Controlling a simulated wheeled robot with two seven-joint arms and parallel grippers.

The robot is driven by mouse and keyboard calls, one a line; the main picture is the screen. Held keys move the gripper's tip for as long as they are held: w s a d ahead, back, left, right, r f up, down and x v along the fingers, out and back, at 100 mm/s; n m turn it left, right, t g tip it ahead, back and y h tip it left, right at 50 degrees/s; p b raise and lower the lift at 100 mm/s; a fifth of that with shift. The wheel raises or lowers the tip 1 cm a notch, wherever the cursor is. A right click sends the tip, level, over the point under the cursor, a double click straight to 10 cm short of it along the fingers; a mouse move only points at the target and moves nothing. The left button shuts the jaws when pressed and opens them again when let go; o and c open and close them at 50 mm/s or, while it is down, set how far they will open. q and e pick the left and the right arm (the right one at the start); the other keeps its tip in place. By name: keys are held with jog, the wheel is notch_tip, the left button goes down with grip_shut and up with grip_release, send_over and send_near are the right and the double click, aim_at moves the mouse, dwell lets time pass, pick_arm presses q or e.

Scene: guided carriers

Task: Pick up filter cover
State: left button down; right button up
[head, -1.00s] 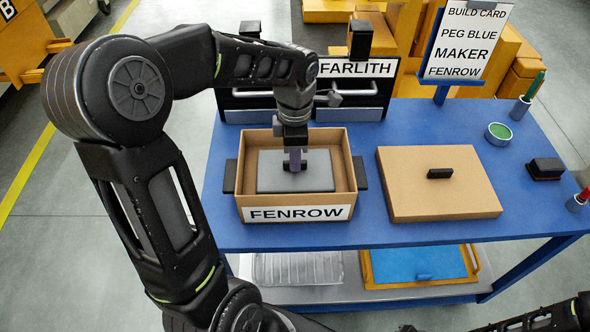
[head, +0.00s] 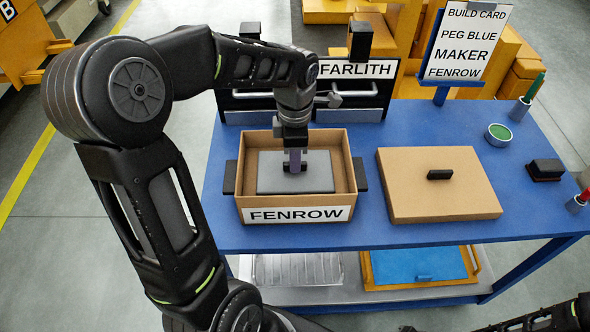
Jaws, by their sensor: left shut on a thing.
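A flat grey plate (head: 265,174), which I take to be the filter cover, lies inside the open cardboard box (head: 354,160) labelled FENROW. My left gripper (head: 295,165) reaches down into the box from above. The fingers hide part of that piece. I cannot tell whether the plate is lifted off what is under it. My right gripper is out of view; only part of my right arm shows at the bottom right.
A cardboard lid (head: 415,200) with a black handle (head: 440,174) lies right of the box on the blue table (head: 410,126). A FARLITH drawer unit (head: 378,88) stands behind. A build card (head: 467,40), a green-topped tin (head: 499,132) and a black block (head: 545,168) are at right.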

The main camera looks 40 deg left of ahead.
pick_arm(q)
jog(key=shift+r, duration=0.1)
notch_tip(320, 180, up, 10)
jog(key=shift+b, duration=0.4)
dwell(0.6)
